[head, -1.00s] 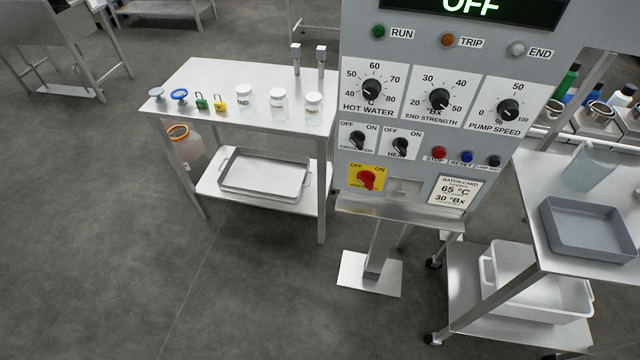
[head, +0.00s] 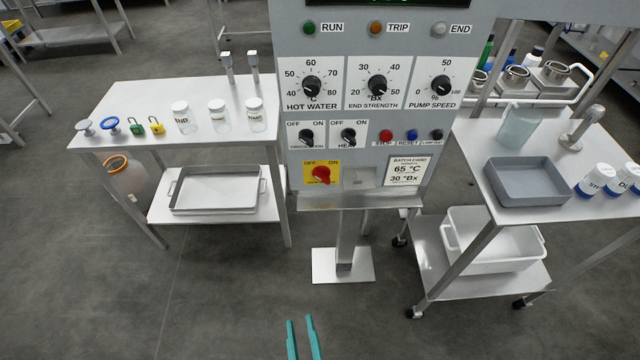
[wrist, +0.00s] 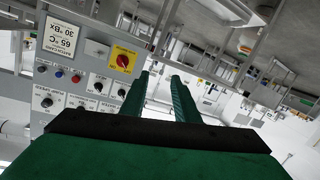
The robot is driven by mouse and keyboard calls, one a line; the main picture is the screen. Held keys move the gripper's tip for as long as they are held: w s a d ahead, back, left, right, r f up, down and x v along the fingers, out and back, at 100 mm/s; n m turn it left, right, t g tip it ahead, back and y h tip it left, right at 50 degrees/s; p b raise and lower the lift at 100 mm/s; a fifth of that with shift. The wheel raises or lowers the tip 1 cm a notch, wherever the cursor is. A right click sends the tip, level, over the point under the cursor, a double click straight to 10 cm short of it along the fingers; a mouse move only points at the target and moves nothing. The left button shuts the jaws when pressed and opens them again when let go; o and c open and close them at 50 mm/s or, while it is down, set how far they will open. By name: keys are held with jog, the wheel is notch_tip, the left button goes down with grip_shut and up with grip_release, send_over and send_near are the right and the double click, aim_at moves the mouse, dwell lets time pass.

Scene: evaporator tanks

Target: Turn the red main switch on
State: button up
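The red main switch (head: 321,174) is a red rotary knob on a yellow plate marked OFF and ON, low on the left of the grey control panel (head: 280,60). Its pointer direction is too small to tell. It also shows in the wrist view (wrist: 123,61), on its yellow plate, left of the fingertips. My gripper (head: 301,320) shows as two teal fingers at the bottom of the head view, well below and apart from the switch. In the wrist view the fingers (wrist: 160,78) stand apart with nothing between them, so it is open and empty.
A metal shelf (head: 360,201) juts out under the switch. A side table (head: 150,100) with jars, padlocks and valve handles stands at left. A cart (head: 480,160) with a grey tray (head: 540,181) stands at right. The floor in front of the panel is clear.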

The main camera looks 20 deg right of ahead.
jog(key=w+d+n+h, duration=0.2)
jog(key=w+d, duration=0.4)
jog(key=w, duration=0.7)
jog(key=n+t+h, duration=0.1)
jog(key=n, duration=0.1)
send_near(323, 181)
jog(key=x, duration=0.9)
jog(key=shift+c, duration=0.7)
grip_shut()
